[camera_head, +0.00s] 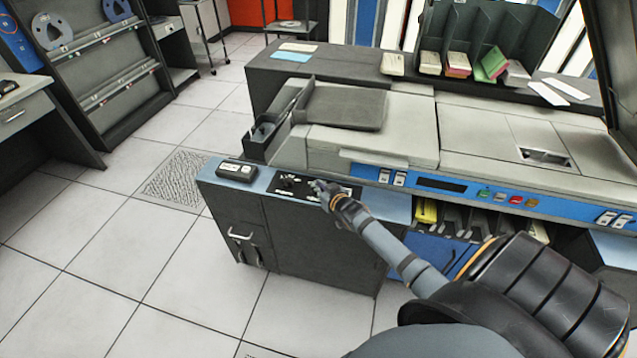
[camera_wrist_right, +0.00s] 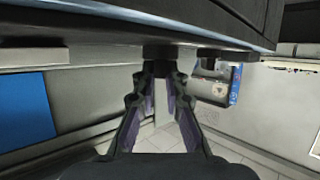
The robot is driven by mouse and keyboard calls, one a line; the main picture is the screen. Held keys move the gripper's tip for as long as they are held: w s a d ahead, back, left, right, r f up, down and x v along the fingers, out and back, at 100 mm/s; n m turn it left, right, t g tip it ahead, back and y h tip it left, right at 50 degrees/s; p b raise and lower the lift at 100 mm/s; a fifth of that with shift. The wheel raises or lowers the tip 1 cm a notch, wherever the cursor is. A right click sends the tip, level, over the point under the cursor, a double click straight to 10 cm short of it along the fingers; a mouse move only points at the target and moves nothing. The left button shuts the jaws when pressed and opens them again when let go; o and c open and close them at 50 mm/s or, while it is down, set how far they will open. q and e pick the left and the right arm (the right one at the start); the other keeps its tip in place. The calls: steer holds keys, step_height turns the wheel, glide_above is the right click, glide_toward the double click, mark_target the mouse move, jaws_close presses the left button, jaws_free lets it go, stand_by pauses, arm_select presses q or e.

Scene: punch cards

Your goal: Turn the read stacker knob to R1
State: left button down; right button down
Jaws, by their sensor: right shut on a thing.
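A black control panel (camera_head: 284,194) is set into the blue top of the low cabinet at the machine's left end. A small dark knob (camera_head: 288,182) stands free on its left part. My right gripper (camera_head: 322,188) reaches down to the panel just right of that knob. In the wrist view, the right gripper's fingers (camera_wrist_right: 161,70) are shut on a dark round knob (camera_wrist_right: 159,52), and another dark knob (camera_wrist_right: 222,54) stands apart to the right. The held knob is mostly hidden by the gripper in the head view. The panel labels and pointer positions are too small to read. My left gripper is out of view.
A small black box (camera_head: 236,171) sits on the cabinet top left of the panel. A dark tray (camera_head: 262,140) and a beige machine cover (camera_head: 370,143) rise behind it. A blue button strip (camera_head: 470,190) runs to the right. Open floor lies at the front left.

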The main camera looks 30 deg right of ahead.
steer(key=shift+r+n+y, duration=0.15)
steer(key=shift+n+y, duration=0.15)
stand_by(0.4)
steer(key=c, duration=1.4)
jaws_free()
steer(key=v, duration=1.1)
steer(key=shift+s, duration=0.45)
